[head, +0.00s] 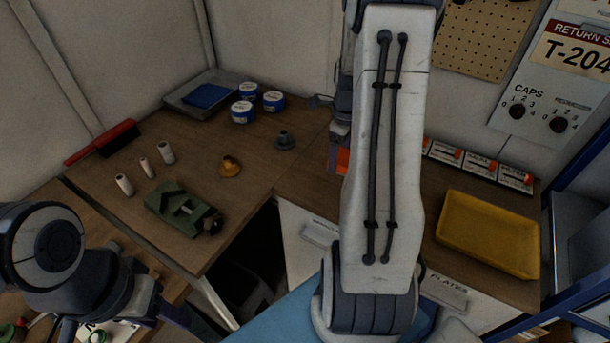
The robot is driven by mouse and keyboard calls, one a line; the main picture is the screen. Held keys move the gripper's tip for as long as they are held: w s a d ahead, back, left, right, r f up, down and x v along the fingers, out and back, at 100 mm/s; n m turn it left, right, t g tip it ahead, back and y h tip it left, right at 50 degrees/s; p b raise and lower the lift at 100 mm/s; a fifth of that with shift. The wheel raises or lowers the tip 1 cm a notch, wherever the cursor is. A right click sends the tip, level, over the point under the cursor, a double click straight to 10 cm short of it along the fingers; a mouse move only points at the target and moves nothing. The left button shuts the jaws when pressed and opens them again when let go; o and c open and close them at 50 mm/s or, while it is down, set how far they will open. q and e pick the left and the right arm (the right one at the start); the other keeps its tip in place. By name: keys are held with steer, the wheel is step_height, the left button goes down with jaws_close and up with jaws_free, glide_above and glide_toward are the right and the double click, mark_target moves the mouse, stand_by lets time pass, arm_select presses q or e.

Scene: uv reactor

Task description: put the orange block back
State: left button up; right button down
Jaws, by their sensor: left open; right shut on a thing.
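The orange block (343,162) shows as a small patch at the left edge of my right arm, above the wooden worktop; most of it is hidden by the arm. My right gripper (339,138) is mostly hidden behind the same arm and is shut on the orange block. A purple piece shows just left of the block; I cannot tell what it belongs to. My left gripper (120,325) is at the bottom left, open and only partly in view, far from the block.
A yellow tray (490,238) lies on the right worktop, before several small boxes (480,166).

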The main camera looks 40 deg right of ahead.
steer(key=p, duration=0.3)
glide_above(303, 181)
step_height(303, 181, down, 6)
steer(key=shift+d+r, duration=0.15)
steer(key=shift+r, duration=0.05)
step_height(303, 181, down, 4)
steer(key=shift+r+p, duration=0.1)
steer(key=shift+p, duration=0.35)
steer(key=shift+f, duration=0.2)
steer(key=shift+f, duration=0.2)
jaws_free()
steer(key=shift+r, duration=0.1)
